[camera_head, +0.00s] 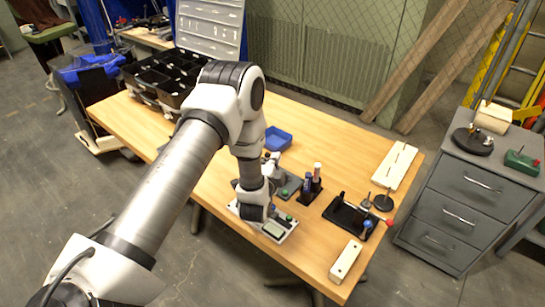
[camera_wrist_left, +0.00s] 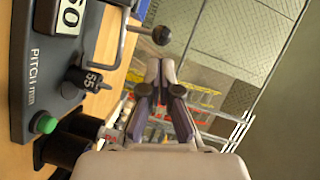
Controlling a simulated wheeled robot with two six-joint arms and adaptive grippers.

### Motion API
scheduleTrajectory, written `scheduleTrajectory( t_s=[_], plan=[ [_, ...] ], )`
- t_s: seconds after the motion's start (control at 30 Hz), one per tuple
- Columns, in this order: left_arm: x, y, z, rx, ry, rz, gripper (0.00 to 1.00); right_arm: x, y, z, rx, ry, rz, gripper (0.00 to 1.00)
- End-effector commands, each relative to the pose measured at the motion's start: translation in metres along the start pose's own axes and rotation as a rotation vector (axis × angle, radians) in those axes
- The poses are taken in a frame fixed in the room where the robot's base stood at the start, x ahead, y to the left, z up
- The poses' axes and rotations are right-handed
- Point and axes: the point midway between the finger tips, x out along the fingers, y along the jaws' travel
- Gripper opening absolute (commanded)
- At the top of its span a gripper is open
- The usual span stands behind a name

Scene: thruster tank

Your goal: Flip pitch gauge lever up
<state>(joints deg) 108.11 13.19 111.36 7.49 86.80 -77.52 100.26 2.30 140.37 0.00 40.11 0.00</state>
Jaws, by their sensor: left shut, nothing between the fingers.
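The pitch gauge (camera_wrist_left: 50,75) fills the left side of the left wrist view. My left gripper (camera_wrist_left: 161,70) is shut and empty. In this view its fingertips appear just below the ball; I cannot tell whether they touch it. In the head view my left arm reaches over the table and hides part of the work area. My right gripper is out of view.
On the wooden table (camera_head: 320,150) stand a blue tray (camera_head: 278,138), a black holder with markers (camera_head: 310,190), a black stand (camera_head: 350,214) and white blocks (camera_head: 345,261). Black bins (camera_head: 163,80) stand at the back left. A grey drawer cabinet (camera_head: 470,195) is at the right.

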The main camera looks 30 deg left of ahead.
Motion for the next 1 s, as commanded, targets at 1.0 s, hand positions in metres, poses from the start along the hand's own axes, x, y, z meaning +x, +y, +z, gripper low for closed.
scheduleTrajectory(
  t_s=[1.0],
  plan=[
    [0.0027, -0.0055, 0.0116, -0.069, 0.0, 0.032, 0.0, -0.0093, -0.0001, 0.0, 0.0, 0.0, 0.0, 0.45]
  ],
)
